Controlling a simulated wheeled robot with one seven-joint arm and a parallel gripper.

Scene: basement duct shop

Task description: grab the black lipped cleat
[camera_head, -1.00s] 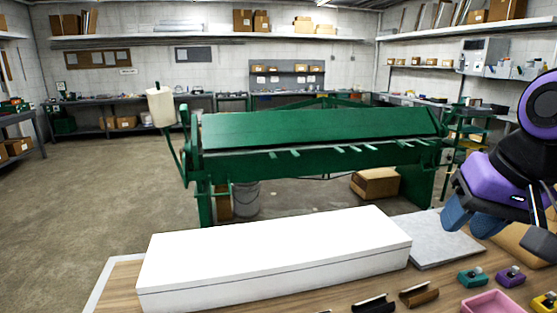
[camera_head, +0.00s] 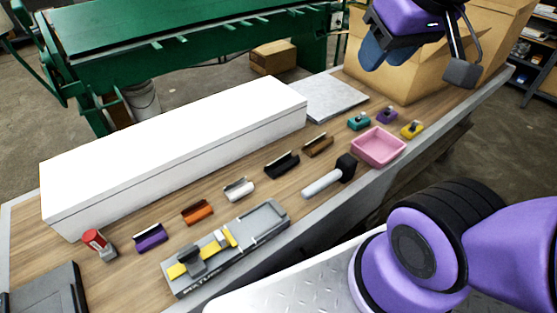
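The black lipped cleat (camera_head: 282,164) is a short dark channel piece lying on the wooden bench. It sits in a diagonal row of similar pieces, between a white one (camera_head: 239,188) and a brown one (camera_head: 318,144). An orange one (camera_head: 197,212) and a purple one (camera_head: 150,238) lie further left. My gripper (camera_head: 415,68) is at the upper right, raised above the bench and well apart from the cleat. Its blue finger and a dark finger stand wide apart with nothing visible between them.
A long white box (camera_head: 180,150) lies behind the row. In front are a grey tool tray (camera_head: 270,218) and a mallet (camera_head: 325,182). A pink bin (camera_head: 378,147) and small teal, purple and yellow items are to the right. A cardboard box (camera_head: 430,80) stands behind my gripper.

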